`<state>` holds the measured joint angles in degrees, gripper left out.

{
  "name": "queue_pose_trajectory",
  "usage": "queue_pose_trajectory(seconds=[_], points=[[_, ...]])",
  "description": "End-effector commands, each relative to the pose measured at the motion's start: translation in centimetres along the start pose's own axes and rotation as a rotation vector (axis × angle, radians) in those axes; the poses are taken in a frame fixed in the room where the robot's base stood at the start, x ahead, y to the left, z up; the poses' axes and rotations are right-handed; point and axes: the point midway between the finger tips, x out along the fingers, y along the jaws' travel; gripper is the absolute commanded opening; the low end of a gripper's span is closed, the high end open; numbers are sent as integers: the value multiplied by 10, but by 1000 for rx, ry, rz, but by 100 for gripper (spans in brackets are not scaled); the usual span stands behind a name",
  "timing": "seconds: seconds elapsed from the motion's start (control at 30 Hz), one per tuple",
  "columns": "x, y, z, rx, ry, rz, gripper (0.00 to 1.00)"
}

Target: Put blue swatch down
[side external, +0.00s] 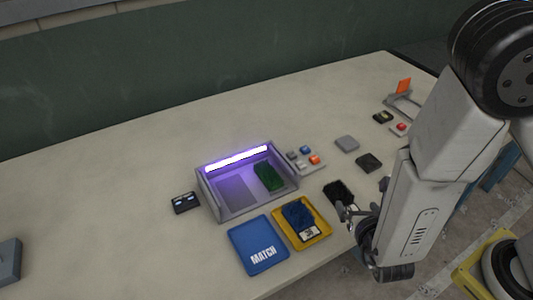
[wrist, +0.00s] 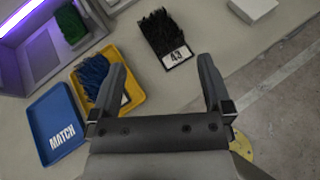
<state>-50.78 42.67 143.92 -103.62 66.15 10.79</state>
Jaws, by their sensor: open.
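The blue swatch (side external: 299,215) lies in the yellow tray (side external: 325,238), with a small number label at its front end. In the wrist view the blue swatch (wrist: 92,70) is partly hidden behind my left finger. My gripper (wrist: 162,65) is open and empty, its fingers spread over the table just right of the yellow tray (wrist: 134,90). In the side external view my gripper (side external: 352,215) is near the table's front edge, beside a black swatch (side external: 338,190). That black swatch (wrist: 162,35), labelled 43, lies ahead of the fingers in the wrist view.
An empty blue tray marked MATCH (side external: 255,240) lies left of the yellow tray. Behind them stands a grey light box (side external: 225,210) with a lit purple lamp and a green swatch (side external: 268,176) inside. Buttons (side external: 305,157) sit to its right. The table's left part is mostly clear.

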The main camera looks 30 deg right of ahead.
Motion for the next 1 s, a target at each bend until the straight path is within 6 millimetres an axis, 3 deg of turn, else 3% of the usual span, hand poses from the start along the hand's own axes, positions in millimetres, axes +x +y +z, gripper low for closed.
queue_pose_trajectory(seconds=[0.1, 0.3, 0.5, 0.7, 1.0], points=[[8, -30, 15, 151, 33, -200, 100], [7, -75, 26, 431, 108, -508, 100], [-3, -102, 26, 750, 193, -771, 100], [-14, -110, 27, 1112, 278, -979, 100], [-14, -95, 45, 1725, 373, -1168, 100]])
